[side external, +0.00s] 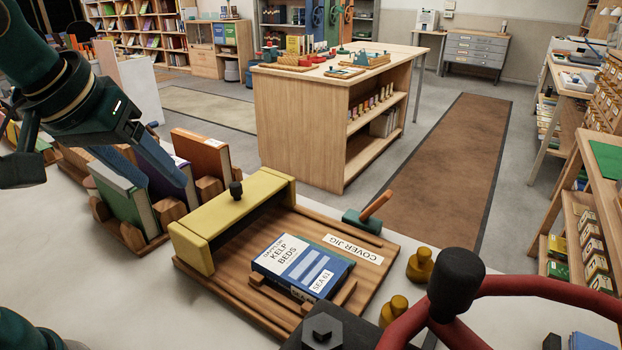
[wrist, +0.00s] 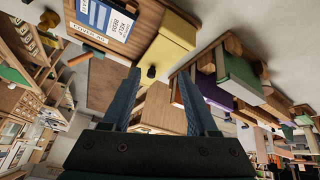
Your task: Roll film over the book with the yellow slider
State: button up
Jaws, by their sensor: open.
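The yellow slider (side external: 233,219) is a long bar with a dark knob (side external: 236,190) on top. It spans the wooden cover jig (side external: 350,222) at its left end. The blue book, Kelp Beds (side external: 299,266), lies flat in the jig to the right of the slider, label side up. The slider (wrist: 168,45) and the book (wrist: 106,17) also show in the wrist view, where the knob is near my left finger. My gripper (side external: 165,178) is open and empty, above and left of the slider, in front of the racked books. Any film is not distinguishable.
Upright books (side external: 125,197) stand in a wooden rack left of the jig. An orange-handled tool (side external: 368,213) lies at the jig's back edge. Brass weights (side external: 420,264) stand on its right. A red curved handle with a black knob (side external: 456,283) rises at front right.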

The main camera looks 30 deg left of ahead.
jog(key=w+a+n+g+y, duration=0.1)
jog(key=w+a+n, duration=0.15)
jog(key=w, duration=0.75)
jog(key=n+g, duration=0.1)
jog(key=g, duration=0.1)
send_over(234, 185)
jog(key=s+d, duration=0.1)
jog(key=d, duration=0.1)
jog(key=shift+y, duration=0.4)
jog(key=f, duration=0.5)
jog(key=shift+s+a+f, duration=0.1)
jog(key=shift+s+f, duration=0.1)
jog(key=shift+f, duration=0.2)
jog(key=shift+x, duration=2.55)
grip_shut()
jog(key=shift+r, duration=0.1)
